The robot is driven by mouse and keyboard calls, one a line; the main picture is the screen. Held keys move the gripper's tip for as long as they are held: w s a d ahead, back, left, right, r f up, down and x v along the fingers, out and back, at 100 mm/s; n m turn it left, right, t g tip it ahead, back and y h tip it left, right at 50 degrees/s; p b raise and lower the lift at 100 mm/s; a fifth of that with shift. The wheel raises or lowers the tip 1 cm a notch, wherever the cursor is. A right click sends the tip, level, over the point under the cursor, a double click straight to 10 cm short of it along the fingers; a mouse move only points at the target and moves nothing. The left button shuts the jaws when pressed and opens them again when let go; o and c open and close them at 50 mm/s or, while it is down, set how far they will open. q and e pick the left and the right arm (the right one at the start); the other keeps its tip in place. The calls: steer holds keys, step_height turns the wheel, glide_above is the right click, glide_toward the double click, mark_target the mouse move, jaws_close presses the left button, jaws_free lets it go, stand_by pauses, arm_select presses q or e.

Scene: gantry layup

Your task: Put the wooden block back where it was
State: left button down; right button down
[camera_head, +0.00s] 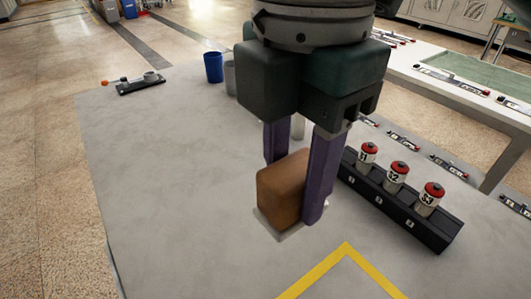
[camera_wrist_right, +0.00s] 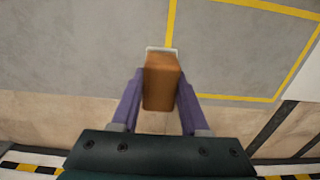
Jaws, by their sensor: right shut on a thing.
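The wooden block (camera_head: 283,192) is brown and upright between the purple fingers of my right gripper (camera_head: 296,190). The gripper is shut on it, with one finger on each side. A pale, light-edged patch (camera_head: 290,237) shows just under the block on the grey table. In the right wrist view the block (camera_wrist_right: 162,82) sits between the fingers (camera_wrist_right: 160,95), and a pale edge (camera_wrist_right: 162,49) shows past its far end. I cannot tell whether the block touches the patch or hangs a little above it. My left gripper is not in view.
A black rack (camera_head: 400,208) with three red-capped canisters stands right of the gripper. A yellow outline (camera_head: 346,246) marks the table in front. A blue cup (camera_head: 212,67), a grey cup (camera_head: 229,78) and a small dark tray (camera_head: 140,86) stand farther back. The table's left side is clear.

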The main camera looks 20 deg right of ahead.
step_height(320, 180, down, 12)
steer(key=shift+w+f+b, duration=0.1)
steer(key=shift+b, duration=1)
steer(key=shift+f+b, duration=0.6)
steer(key=shift+f, duration=1.5)
steer(key=shift+f, duration=0.25)
steer(key=shift+c, duration=2)
jaws_free()
steer(key=shift+r, duration=0.1)
